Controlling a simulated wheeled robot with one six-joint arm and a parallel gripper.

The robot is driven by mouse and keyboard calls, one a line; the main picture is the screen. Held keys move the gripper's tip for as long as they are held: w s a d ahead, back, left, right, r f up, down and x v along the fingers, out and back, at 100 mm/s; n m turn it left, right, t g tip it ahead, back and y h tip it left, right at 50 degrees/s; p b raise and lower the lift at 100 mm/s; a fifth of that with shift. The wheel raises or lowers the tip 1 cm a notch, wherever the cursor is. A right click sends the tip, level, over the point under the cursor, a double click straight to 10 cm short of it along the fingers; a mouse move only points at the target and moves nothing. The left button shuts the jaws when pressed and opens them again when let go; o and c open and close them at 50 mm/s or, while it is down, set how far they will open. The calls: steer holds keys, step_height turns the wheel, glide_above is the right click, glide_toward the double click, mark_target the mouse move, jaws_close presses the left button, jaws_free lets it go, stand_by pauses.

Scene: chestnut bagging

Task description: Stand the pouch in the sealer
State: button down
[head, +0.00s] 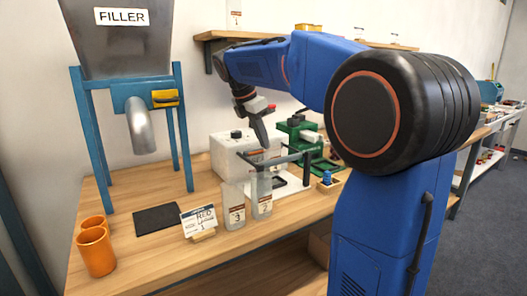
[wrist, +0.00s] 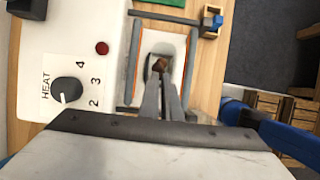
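The sealer (head: 233,155) is a white box with a knob, a black bar and a low white base; the wrist view shows its HEAT dial (wrist: 66,90) and red button. A clear pouch (head: 274,157) with a pale label is at the bar, below my gripper (head: 265,143). In the wrist view my gripper (wrist: 161,82) points down with its fingers close together at the pouch's edge. The pouch (wrist: 172,47) is seen from above between the orange-edged strips, with something brown inside. Its bottom is hidden, so I cannot tell whether it rests on the base.
Two clear pouches (head: 235,214) stand in front of the sealer, beside a RED 1 card (head: 199,219). A green machine (head: 303,140) stands behind at right. A black mat (head: 158,218), orange cups (head: 97,250) and the filler (head: 122,40) are at left.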

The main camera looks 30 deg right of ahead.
steer(key=shift+f, duration=1.75)
steer(key=c, duration=2)
jaws_free()
steer(key=shift+f, duration=0.15)
step_height(320, 180, up, 11)
glide_above(265, 153)
steer(key=a, duration=0.5)
steer(key=shift+s+a+r, duration=0.1)
steer(key=shift+r, duration=0.1)
